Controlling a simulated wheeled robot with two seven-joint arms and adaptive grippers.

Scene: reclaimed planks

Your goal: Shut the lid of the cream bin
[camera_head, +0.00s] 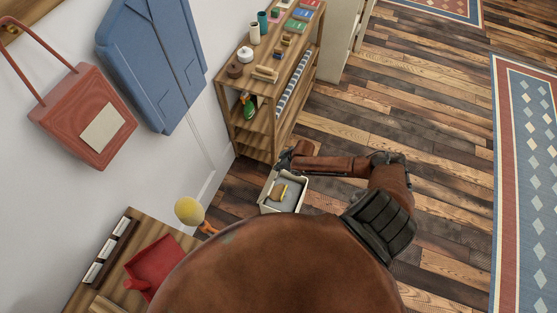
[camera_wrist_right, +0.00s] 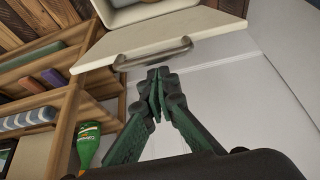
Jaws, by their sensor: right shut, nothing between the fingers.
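The cream bin (camera_head: 302,194) stands on the plank floor beside the wooden shelf. Its top is open and a yellow and brown item (camera_head: 280,191) lies inside. In the right wrist view the bin (camera_wrist_right: 134,12) is at the top edge, with its cream lid (camera_wrist_right: 200,33) raised from it. The lid has a grey bar handle (camera_wrist_right: 153,54). My right gripper (camera_wrist_right: 157,78) is shut and empty, its fingertips just below the handle; I cannot tell whether they touch it. In the head view my right gripper (camera_head: 284,159) is at the bin's far side, partly hidden. My left gripper is out of view.
The wooden shelf (camera_head: 262,130) with pots, boxes and a green bottle (camera_wrist_right: 88,142) stands close to my right gripper. The white wall is on the left. A side table (camera_head: 125,235) with a red dustpan (camera_head: 157,262) is at lower left. Open plank floor lies to the right.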

